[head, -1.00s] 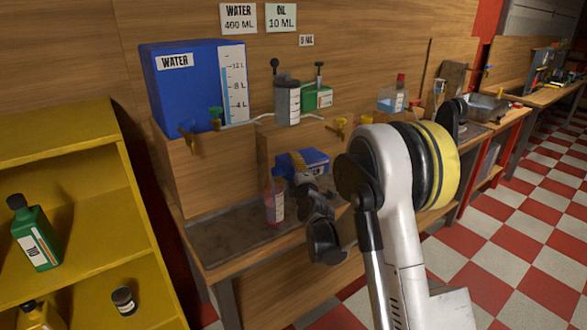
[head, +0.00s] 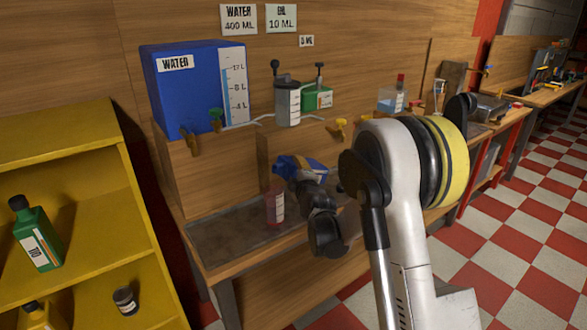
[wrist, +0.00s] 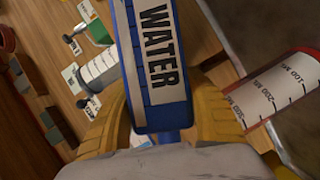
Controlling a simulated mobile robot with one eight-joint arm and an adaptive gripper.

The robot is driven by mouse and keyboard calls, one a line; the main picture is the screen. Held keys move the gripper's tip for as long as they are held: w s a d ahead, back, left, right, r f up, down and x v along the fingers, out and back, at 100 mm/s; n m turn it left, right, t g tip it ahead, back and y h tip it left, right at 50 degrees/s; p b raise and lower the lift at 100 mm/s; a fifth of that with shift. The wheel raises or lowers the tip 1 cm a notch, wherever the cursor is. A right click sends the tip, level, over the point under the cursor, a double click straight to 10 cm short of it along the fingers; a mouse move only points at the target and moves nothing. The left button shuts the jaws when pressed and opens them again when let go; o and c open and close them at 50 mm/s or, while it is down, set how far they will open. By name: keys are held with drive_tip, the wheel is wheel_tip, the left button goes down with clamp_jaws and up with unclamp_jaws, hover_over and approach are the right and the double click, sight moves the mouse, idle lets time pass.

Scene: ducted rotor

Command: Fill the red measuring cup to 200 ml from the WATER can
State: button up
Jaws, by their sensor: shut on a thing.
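The blue WATER can (wrist: 157,60) is between the yellow fingers of my gripper (wrist: 160,108), which is shut on it. In the head view the can (head: 305,168) is tilted, its left end close to the top of the red measuring cup (head: 274,207). The cup stands on the bench's dark top and also shows at the right of the wrist view (wrist: 268,98), with a white scale marked 100, 200 and 300 ML. I cannot make out a water stream or the level in the cup.
A large blue WATER tank (head: 185,85) with taps stands on the wooden ledge, beside a grey graduated vessel (head: 288,103) and a green can (head: 318,98). A yellow shelf (head: 75,125) holds bottles at the left. The dark bench top (head: 225,240) left of the cup is clear.

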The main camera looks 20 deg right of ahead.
sight(287, 160)
drive_tip(key=r+m+p, duration=0.1)
drive_tip(key=a+r+m+g+p, duration=0.1)
drive_tip(key=p, duration=0.1)
drive_tip(key=r+m+y+p, duration=0.1)
drive_tip(key=shift+s+a+r, duration=0.2)
drive_tip(key=shift+s+r, duration=0.05)
drive_tip(key=shift+r, duration=0.15)
drive_tip(key=shift+a+r+m+g+y+p, duration=0.15)
drive_tip(key=shift+r+m+g+y+p, duration=0.15)
drive_tip(key=shift+m, duration=0.2)
drive_tip(key=shift+a+r+m+g+y+p, duration=0.1)
drive_tip(key=shift+a+m+g+p, duration=0.1)
drive_tip(key=shift+m+p, duration=0.25)
drive_tip(key=shift+s+f, duration=0.1)
drive_tip(key=shift+f, duration=0.05)
drive_tip(key=a+r+m+y+p, duration=0.1)
drive_tip(key=a+r+m+p, duration=0.1)
drive_tip(key=r, duration=0.1)
drive_tip(key=s+a+r+m+g+y+p, duration=0.1)
drive_tip(key=r+m, duration=0.1)
drive_tip(key=shift+a+r+y+p, duration=0.1)
drive_tip(key=shift+y+p, duration=0.2)
drive_tip(key=shift+p, duration=0.1)
drive_tip(key=shift+s+a+r+m+y, duration=0.1)
drive_tip(key=shift+a+r+m+y, duration=0.25)
drive_tip(key=shift+m, duration=0.1)
